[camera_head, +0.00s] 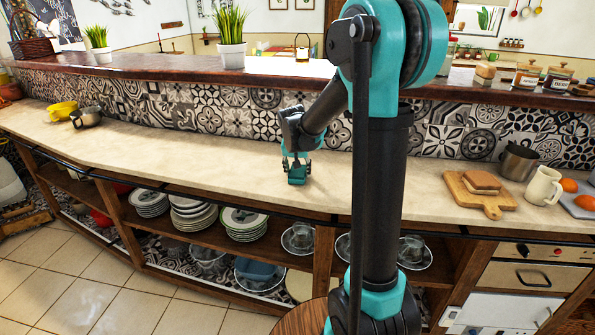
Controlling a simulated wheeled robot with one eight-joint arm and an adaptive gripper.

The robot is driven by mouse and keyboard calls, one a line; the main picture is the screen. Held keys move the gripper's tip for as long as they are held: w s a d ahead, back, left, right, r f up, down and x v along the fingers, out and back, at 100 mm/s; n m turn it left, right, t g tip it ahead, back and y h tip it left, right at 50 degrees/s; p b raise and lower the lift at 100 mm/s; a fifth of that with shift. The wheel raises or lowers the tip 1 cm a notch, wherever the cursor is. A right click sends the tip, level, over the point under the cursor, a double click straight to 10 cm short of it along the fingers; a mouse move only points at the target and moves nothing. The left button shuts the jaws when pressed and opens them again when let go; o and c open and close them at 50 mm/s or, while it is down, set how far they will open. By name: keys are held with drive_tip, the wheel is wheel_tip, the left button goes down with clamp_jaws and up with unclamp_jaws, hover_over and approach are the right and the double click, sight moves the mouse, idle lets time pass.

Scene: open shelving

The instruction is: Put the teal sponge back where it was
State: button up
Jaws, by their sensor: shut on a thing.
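My gripper (296,167) points down over the beige counter (235,165), near the middle of the picture. It is shut on a small teal block, which I take to be the teal sponge (297,180). The sponge and the gripper have nearly the same colour, so the border between them is hard to see. The sponge is at or just above the counter top; I cannot tell whether it touches.
The counter around my gripper is clear. A yellow bowl (62,109) and metal pot (86,117) stand far left. A cutting board (490,207) with bread, a metal pot (518,162) and a cream jug (542,187) stand right. Plates (193,215) fill the shelf below.

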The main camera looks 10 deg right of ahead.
drive_tip(key=shift+f, duration=0.1)
drive_tip(key=o, duration=1.1)
drive_tip(key=v, duration=1.2)
drive_tip(key=s+d+f+n, duration=0.1)
drive_tip(key=s+d+f, duration=0.1)
drive_tip(key=s+f, duration=0.4)
drive_tip(key=s+d+f+n+y, duration=0.1)
drive_tip(key=s+f, duration=0.5)
drive_tip(key=s, duration=0.5)
drive_tip(key=s+d+f+n, duration=0.1)
drive_tip(key=s+d+f, duration=0.1)
drive_tip(key=s+f, duration=0.4)
drive_tip(key=shift+s+d+n, duration=0.15)
drive_tip(key=shift+s, duration=0.5)
drive_tip(key=shift+s+d+n, duration=0.15)
drive_tip(key=shift+s, duration=0.5)
